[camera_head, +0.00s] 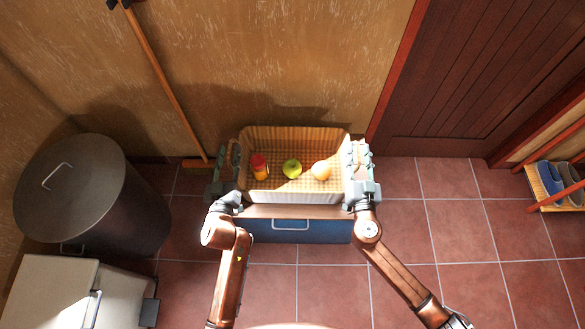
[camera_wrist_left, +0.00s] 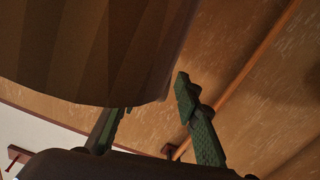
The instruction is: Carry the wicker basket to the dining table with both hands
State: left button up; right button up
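The wicker basket (camera_head: 297,197) has a checked lining and stands on a blue box in the head view. My left gripper (camera_head: 229,165) is at the basket's left end. In the left wrist view its fingers (camera_wrist_left: 155,120) stand apart, and a brown striped surface, apparently the basket, fills the upper left and partly covers one finger. My right gripper (camera_head: 358,162) is at the basket's right end; its finger gap and any contact are unclear.
The blue box (camera_head: 265,231) with a handle is under the basket. A dark metal bin (camera_head: 125,215) and a white pedal bin (camera_head: 50,290) stand left. A broom (camera_head: 165,80) leans on the wall behind. A shoe rack (camera_head: 546,181) is at right. The tiled floor at front right is clear.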

pick_arm(q)
grip_shut()
pick_arm(e)
grip_shut()
dwell(0.4)
